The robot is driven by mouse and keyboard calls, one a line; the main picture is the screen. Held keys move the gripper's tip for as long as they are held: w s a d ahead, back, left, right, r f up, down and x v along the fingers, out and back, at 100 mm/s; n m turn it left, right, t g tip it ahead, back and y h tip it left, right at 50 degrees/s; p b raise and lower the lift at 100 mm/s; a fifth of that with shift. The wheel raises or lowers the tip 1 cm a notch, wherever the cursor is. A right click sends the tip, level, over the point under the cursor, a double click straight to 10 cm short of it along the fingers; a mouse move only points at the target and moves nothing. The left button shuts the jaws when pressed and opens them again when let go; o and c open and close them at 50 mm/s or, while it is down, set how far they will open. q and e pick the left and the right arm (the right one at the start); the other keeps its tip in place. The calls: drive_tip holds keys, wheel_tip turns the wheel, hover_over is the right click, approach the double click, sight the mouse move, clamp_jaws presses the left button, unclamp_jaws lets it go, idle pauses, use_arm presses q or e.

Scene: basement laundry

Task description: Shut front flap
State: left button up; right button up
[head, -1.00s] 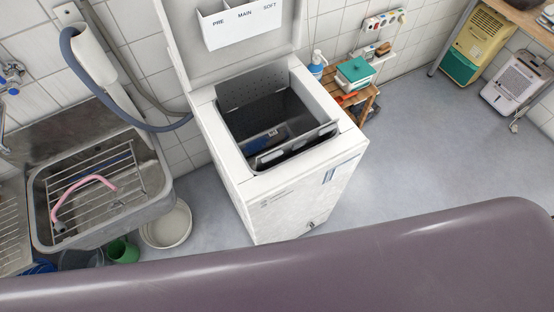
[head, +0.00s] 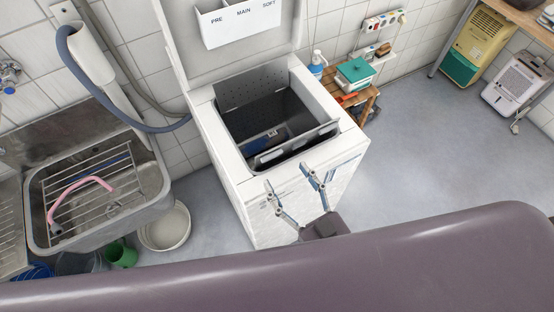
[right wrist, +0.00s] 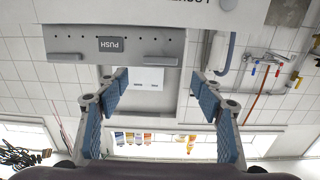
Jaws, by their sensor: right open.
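The white top-loading washer (head: 300,205) stands with its lid (head: 235,45) raised and its drum mouth open. The front flap (head: 293,147) is a dark metal strip with pale latch pieces, tilted up at the near side of the mouth. The perforated rear flap (head: 252,86) stands up at the far side. My right gripper (head: 288,177) is open and empty, just in front of the washer's upper front edge, short of the front flap. In the right wrist view its blue-padded fingers (right wrist: 161,92) are spread wide, near a grey panel marked PUSH (right wrist: 110,45). My left gripper is not in view.
A sink with a rack and pink hose (head: 85,185) stands at the left. A white bucket (head: 165,226) is between it and the washer. A wooden stool (head: 362,100) with a green-lidded box is behind at the right. The floor (head: 440,140) right of the washer is clear.

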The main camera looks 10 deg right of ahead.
sight(272, 154)
drive_tip(key=p+x, duration=0.1)
drive_tip(key=x, duration=0.5)
clamp_jaws()
idle(0.5)
